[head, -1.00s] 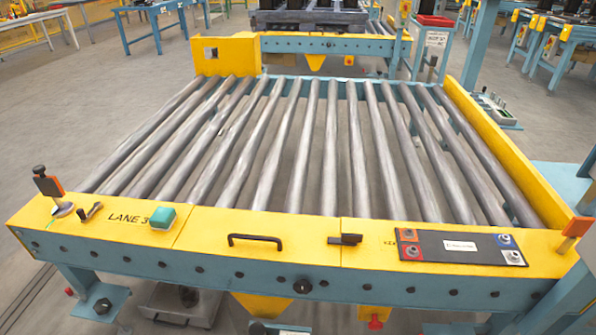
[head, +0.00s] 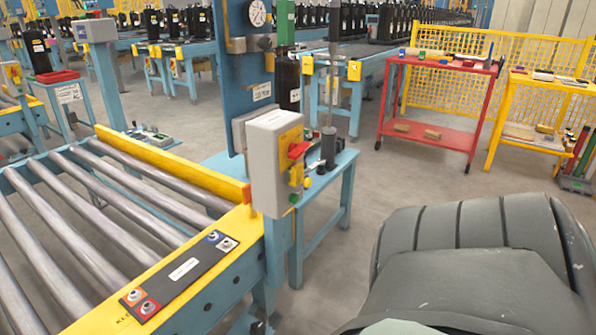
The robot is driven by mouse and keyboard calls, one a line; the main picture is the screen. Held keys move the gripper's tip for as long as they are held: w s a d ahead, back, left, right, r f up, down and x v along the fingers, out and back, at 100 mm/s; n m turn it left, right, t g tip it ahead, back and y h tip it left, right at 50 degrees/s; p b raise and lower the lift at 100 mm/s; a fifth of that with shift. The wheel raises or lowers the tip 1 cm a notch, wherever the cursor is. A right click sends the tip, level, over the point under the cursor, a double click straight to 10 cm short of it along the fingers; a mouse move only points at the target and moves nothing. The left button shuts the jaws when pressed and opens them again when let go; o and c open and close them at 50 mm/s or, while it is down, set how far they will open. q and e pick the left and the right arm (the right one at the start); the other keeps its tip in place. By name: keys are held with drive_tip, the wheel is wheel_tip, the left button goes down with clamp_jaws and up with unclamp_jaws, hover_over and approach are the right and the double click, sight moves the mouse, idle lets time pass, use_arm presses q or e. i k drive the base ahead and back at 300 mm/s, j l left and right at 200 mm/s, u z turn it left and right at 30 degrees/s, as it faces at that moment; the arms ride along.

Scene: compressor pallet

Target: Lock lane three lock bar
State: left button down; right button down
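The roller lane (head: 95,215) with its yellow front beam (head: 196,270) is at the left, only its right part in view. On the beam is a dark panel (head: 178,275) with a white label, red and orange knobs at one end and blue and white ones at the other. An orange piece (head: 247,193) stands at the beam's right end. The LANE 3 lettering and the black handle and latch on the beam are out of view. I cannot make out a lock bar here. Neither gripper is in view.
A grey control box (head: 272,165) with a red switch is mounted on a blue post (head: 238,80) by the lane. A blue stand (head: 330,185), a red cart (head: 440,100) and a yellow fence (head: 500,60) lie beyond. A large grey part of my own body fills the lower right.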

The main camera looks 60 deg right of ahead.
sight(297, 171)
drive_tip(key=z, duration=1.9)
